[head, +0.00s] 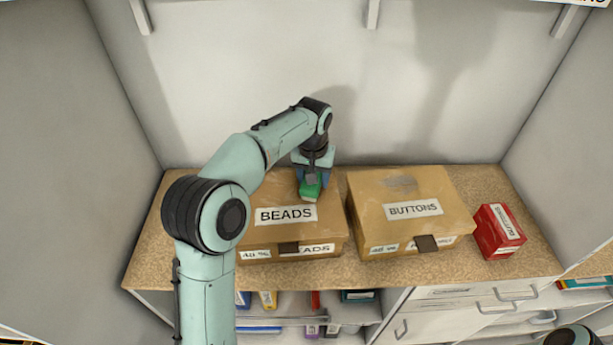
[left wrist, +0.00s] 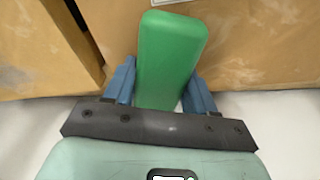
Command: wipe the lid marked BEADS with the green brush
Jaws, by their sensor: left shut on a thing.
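The cardboard box with the lid marked BEADS (head: 262,196) stands on the shelf top left of centre. My left gripper (head: 312,182) points down over the right rear part of that lid. It is shut on the green brush (head: 309,191), which also shows between the blue fingers in the left wrist view (left wrist: 170,60). The brush is at or just above the lid; I cannot tell whether it touches. Its underside is hidden. The right gripper is not in view; only a bit of my right arm shows at the bottom right corner.
A second box marked BUTTONS (head: 400,190) stands just right of the BEADS box with a narrow gap. A small red box (head: 498,231) sits at the right. Side walls and a back wall enclose the shelf top (head: 150,262). Drawers (head: 455,310) and open compartments with small items lie below.

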